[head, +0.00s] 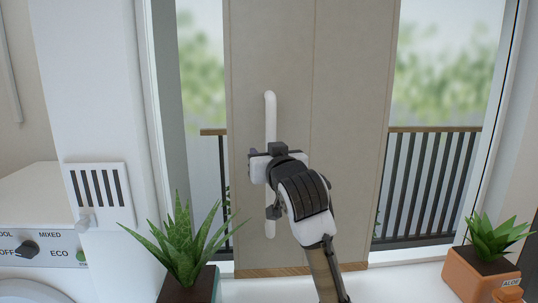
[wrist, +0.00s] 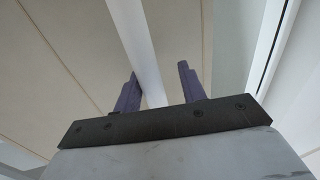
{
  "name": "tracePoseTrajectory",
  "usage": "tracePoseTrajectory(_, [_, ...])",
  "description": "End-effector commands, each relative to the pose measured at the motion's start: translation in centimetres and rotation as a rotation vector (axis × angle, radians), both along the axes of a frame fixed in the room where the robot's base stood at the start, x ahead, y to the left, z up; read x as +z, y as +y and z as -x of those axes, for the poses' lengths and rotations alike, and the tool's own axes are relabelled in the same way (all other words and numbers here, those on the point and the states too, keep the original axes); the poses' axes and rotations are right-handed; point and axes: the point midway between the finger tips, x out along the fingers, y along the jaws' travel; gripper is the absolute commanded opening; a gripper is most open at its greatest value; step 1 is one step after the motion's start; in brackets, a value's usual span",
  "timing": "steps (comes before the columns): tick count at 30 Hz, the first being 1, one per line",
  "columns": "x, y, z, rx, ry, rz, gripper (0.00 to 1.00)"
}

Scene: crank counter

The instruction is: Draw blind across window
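The blind is a beige panel (head: 345,60) hanging in the middle of the window, with outside view on both sides of it. A white vertical bar handle (head: 270,112) stands on its left part. My gripper (head: 260,163) is at the handle's middle and hides part of it. In the wrist view the handle (wrist: 143,45) runs between the two dark purple fingers of my gripper (wrist: 160,88). The left finger is close beside the bar; I cannot tell whether it touches. A clear gap shows between bar and right finger. The gripper is open around the handle.
An aloe in a dark pot (head: 188,285) stands at the front left and another in an orange pot (head: 480,275) at the right. A slotted white box (head: 98,195) and a washer-like panel (head: 35,235) are at left. A balcony railing (head: 430,180) shows outside.

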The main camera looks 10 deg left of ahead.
Motion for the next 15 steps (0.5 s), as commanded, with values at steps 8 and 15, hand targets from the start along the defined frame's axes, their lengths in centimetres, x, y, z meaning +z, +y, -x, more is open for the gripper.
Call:
tracePoseTrajectory(8, [-0.1, -0.4, 0.5, -0.004, 0.001, -0.001, 0.41])
tracePoseTrajectory(15, [0.0, -2.0, 4.5, -0.004, -0.001, -0.002, 0.41])
